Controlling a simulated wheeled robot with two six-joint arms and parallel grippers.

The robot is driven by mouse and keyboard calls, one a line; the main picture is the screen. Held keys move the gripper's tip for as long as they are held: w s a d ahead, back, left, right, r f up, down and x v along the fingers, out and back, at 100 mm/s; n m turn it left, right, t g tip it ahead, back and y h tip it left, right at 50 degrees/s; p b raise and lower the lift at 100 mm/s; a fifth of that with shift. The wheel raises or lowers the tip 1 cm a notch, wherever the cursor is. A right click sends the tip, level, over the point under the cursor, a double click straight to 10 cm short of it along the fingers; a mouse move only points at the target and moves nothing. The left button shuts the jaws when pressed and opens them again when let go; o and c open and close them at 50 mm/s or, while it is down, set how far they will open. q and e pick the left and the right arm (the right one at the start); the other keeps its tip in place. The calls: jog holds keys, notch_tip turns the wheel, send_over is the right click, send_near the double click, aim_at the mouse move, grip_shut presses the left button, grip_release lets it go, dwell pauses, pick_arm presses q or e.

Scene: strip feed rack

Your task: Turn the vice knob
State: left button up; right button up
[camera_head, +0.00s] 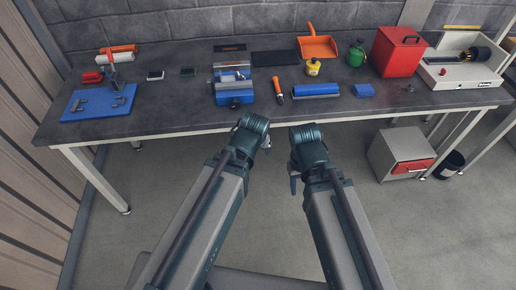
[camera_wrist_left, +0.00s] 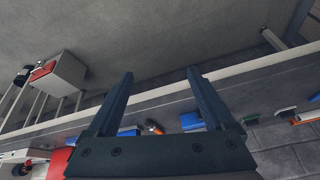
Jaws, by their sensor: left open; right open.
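The vice (camera_head: 232,84) is blue and silver and stands on the workbench near its front edge, left of the middle in the head view. A dark round knob (camera_head: 235,103) shows low on its front. In the left wrist view, a blue part (camera_wrist_left: 190,121) between the fingers appears to be the vice; its knob cannot be made out. My left gripper (camera_head: 267,146) is in front of the bench, apart from the vice; its open, empty fingers show in the left wrist view (camera_wrist_left: 160,76). My right gripper (camera_head: 293,184) hangs to the right of it, open and touching nothing.
A grey cabinet (camera_head: 392,153) stands below right. The floor before the bench is clear.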

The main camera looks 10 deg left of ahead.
pick_arm(q)
jog(key=shift+m+g, duration=0.6)
jog(key=shift+g, duration=0.3)
jog(key=s, duration=0.1)
jog(key=s+d+p, duration=0.1)
jog(key=s+r, duration=0.1)
jog(key=shift+s+d+r+p, duration=0.1)
jog(key=shift+s+d+p, duration=0.15)
jog(key=shift+d+p, duration=0.05)
jog(key=s+d+m+g, duration=0.2)
jog(key=s+g, duration=0.1)
jog(key=s, duration=0.4)
jog(key=shift+s+d+f+m, duration=0.15)
jog(key=shift+d+f+m, duration=0.1)
jog(key=shift+f+m, duration=0.1)
jog(key=shift+c, duration=0.3)
dwell(2.1)
